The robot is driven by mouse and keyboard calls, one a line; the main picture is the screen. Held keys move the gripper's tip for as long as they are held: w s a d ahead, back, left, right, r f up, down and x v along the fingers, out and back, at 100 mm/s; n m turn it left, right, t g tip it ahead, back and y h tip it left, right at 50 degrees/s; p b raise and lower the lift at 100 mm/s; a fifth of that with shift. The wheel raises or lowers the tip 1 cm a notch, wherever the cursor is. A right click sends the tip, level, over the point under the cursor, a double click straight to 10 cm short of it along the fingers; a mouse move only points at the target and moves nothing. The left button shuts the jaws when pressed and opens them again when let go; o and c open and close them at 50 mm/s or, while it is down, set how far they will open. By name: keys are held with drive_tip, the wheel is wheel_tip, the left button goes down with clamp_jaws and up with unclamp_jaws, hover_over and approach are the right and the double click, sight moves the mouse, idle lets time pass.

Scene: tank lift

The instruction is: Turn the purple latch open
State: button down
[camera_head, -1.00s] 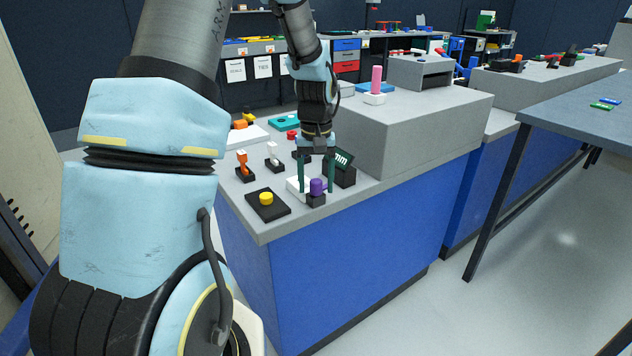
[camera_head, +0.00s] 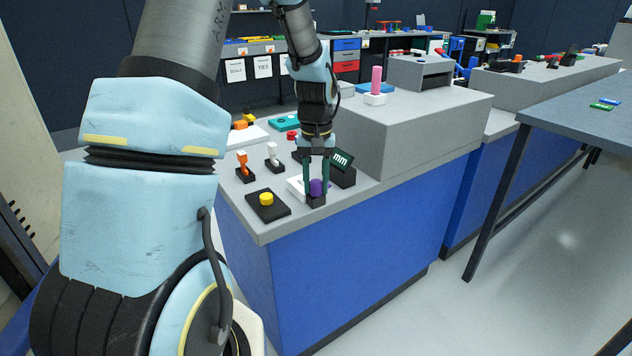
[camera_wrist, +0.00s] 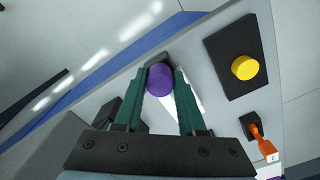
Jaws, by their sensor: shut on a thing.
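The purple latch (camera_head: 316,188) is a small rounded knob on a black base near the front edge of the grey counter. My gripper (camera_head: 316,190) points down over it, with its two dark green fingers shut on the knob from both sides. In the wrist view the purple latch (camera_wrist: 160,79) sits between the fingertips of my gripper (camera_wrist: 161,78). The fingers hide part of its sides and base, so its turn angle is hard to tell.
A yellow button (camera_head: 266,199) on a black plate is left of the latch. Orange (camera_head: 243,163) and white (camera_head: 273,155) switches stand behind it. A black display (camera_head: 342,168) and a grey raised block (camera_head: 420,125) are to the right.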

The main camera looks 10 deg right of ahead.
sight(316, 181)
drive_tip(key=shift+w+r+m, duration=0.1)
drive_tip(key=shift+r+m, duration=0.05)
drive_tip(key=shift+m, duration=0.25)
drive_tip(key=shift+m+p, duration=0.3)
drive_tip(key=shift+m, duration=0.2)
drive_tip(key=c, duration=0.5)
unclamp_jaws()
wheel_tip(316, 181, up, 11)
drive_tip(key=shift+f+b, duration=0.2)
drive_tip(key=shift+b, duration=0.25)
